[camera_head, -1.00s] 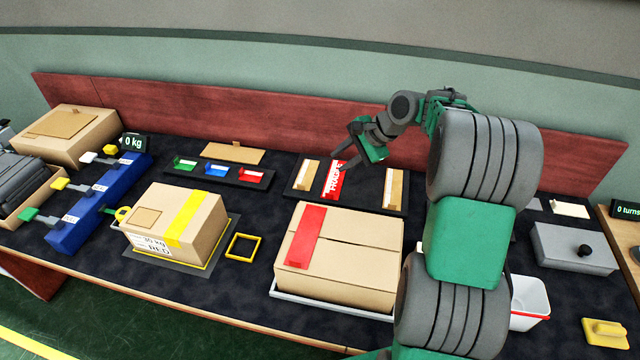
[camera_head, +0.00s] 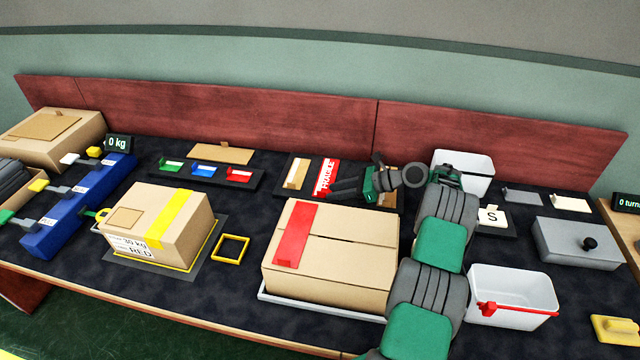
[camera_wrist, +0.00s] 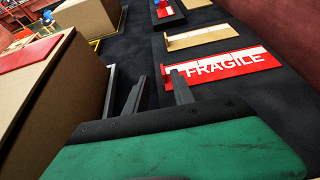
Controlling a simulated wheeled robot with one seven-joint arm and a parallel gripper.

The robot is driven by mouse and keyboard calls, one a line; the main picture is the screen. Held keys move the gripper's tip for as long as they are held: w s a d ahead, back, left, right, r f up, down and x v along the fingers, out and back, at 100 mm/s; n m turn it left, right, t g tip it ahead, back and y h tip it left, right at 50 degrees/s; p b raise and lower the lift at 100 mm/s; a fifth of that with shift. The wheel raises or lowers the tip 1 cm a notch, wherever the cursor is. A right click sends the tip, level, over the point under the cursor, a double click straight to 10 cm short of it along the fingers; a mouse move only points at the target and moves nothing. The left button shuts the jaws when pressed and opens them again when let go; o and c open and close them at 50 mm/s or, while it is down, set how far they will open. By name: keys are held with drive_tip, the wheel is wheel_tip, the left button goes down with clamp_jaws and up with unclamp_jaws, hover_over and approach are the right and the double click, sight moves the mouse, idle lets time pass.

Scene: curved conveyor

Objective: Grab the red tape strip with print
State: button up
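The red tape strip with white FRAGILE print (camera_head: 326,174) lies on a dark tray at the back middle of the table. In the wrist view the strip (camera_wrist: 225,70) is right of centre, with a pale band along its far edge. My gripper (camera_head: 336,190) is low, with its fingers pointing left, near the strip's front end. In the wrist view my gripper (camera_wrist: 138,72) has its fingers apart with nothing between them. The right finger overlaps the strip's left end in the picture; I cannot tell whether it touches.
A tan strip (camera_head: 296,173) lies beside the red one on the same tray. A large carton with red tape (camera_head: 345,262) stands just in front, its side close to my gripper in the wrist view. Small green, blue and red pieces (camera_head: 239,174) lie on a tray to the left.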

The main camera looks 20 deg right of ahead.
sight(325, 190)
drive_tip(key=x, duration=0.4)
drive_tip(key=shift+w+r, duration=0.25)
drive_tip(key=shift+w, duration=0.15)
drive_tip(key=shift+s+d, duration=0.1)
drive_tip(key=shift+d, duration=0.1)
drive_tip(key=shift+c, duration=0.9)
clamp_jaws()
